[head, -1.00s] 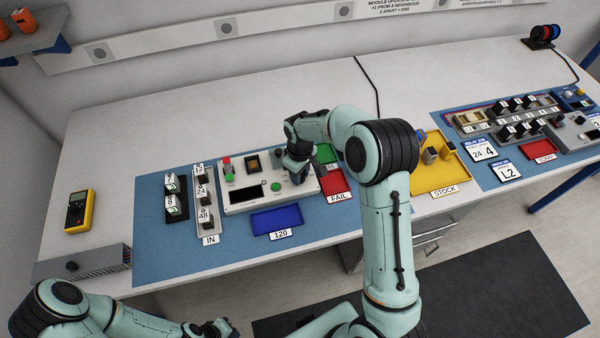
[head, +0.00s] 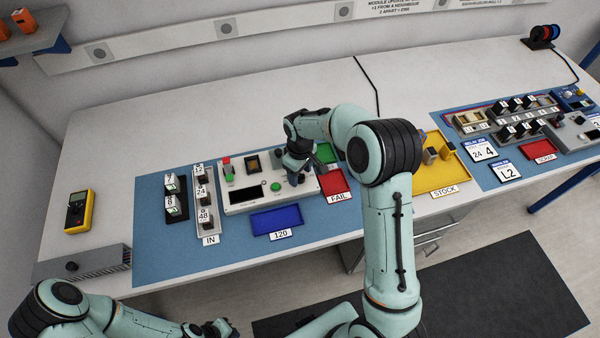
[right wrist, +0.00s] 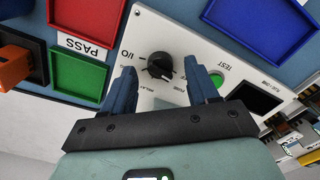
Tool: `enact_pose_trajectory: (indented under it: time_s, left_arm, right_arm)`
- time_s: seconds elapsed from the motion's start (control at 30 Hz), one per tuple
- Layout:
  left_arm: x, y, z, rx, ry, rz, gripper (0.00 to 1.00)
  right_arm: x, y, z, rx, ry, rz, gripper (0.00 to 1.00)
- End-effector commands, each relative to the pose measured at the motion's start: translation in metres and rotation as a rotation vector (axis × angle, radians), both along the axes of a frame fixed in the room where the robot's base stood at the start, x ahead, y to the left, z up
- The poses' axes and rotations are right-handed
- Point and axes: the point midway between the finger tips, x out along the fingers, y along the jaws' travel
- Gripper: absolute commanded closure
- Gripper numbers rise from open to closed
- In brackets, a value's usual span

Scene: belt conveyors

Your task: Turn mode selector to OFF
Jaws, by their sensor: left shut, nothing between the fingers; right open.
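The mode selector is a round black knob (right wrist: 160,67) on the white tester panel (right wrist: 150,30) in the right wrist view. Small labels surround it, with "I/O" readable to its left; which mark it points at is too small to tell. My right gripper (right wrist: 159,71) is open, with one blue finger on each side of the knob in the picture; contact is not visible. In the head view my right gripper (head: 298,168) is over the right end of the tester (head: 240,199) and hides the knob. My left gripper (head: 218,328) is shut and empty, low in front of the bench.
The green TEST button (right wrist: 217,79) lies close beside one right finger. A green PASS tray (right wrist: 78,73), a red FAIL tray (head: 333,187) and a blue tray (head: 277,220) surround the tester. The IN rack (head: 208,222) stands to its left.

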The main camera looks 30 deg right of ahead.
Motion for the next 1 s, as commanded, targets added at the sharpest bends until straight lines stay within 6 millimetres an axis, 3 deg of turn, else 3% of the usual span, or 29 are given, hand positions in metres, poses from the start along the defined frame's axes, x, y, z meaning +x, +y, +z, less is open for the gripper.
enact_pose_trajectory:
  time_s: [0.5,0.7,1.0]
  left_arm:
    - [0.008,0.000,0.008,0.000,-0.009,0.000,1.00]
    - [0.009,0.000,0.010,0.000,-0.011,0.000,1.00]
    - [0.009,0.000,0.010,0.000,-0.010,0.000,1.00]
  right_arm:
    - [0.002,0.000,0.107,0.001,-0.007,0.001,0.41]
    - [0.001,0.000,0.124,0.001,-0.004,0.001,0.41]
    - [0.000,0.000,0.125,0.000,-0.003,0.001,0.41]
